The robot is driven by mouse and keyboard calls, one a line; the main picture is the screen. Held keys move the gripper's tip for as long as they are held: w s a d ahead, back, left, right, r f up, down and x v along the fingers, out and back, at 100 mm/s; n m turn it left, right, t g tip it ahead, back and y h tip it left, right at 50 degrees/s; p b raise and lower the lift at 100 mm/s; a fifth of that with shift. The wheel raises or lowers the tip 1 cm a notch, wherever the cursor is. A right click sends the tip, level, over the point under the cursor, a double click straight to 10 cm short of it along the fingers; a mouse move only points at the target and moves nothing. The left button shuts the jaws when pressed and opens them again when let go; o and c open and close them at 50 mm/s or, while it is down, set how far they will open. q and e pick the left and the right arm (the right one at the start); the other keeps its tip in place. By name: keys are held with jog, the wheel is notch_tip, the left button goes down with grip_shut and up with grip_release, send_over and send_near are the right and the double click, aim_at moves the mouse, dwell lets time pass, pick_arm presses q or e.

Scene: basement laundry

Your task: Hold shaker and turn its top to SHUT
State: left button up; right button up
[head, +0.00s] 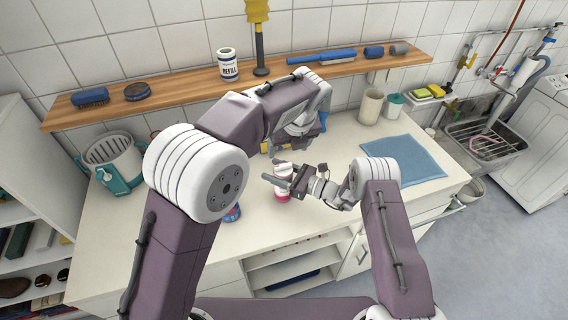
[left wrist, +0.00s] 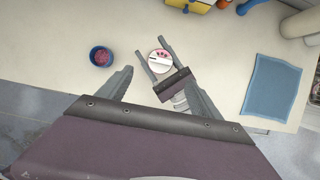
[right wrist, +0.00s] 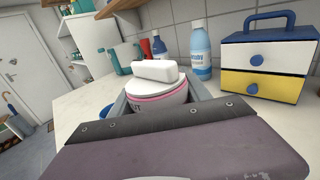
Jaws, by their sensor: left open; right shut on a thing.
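The shaker (head: 282,194), pink and white, stands upright on the white counter. My right gripper (head: 279,182) is shut on its body from the side. In the right wrist view its white top with a raised bar (right wrist: 155,71) shows above a pink ring, with part of a word, "UT", below. From above, the left wrist view shows the top (left wrist: 160,61) with the bar and red marks, too small to read. My left gripper (left wrist: 158,72) is open and empty, above the shaker and apart from it. Its fingers are largely hidden by my arm in the head view.
A blue cup with pink contents (left wrist: 101,57) stands beside the shaker. A blue-and-yellow drawer box (right wrist: 268,62) and a blue-labelled bottle (right wrist: 201,50) stand behind it. A blue cloth (head: 402,160) lies at right. A wooden shelf (head: 180,95) runs along the wall behind my left arm.

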aim_at(283, 165)
pick_arm(q)
jog(key=x, duration=1.2)
jog(key=shift+f, duration=0.15)
jog(key=c, duration=1.4)
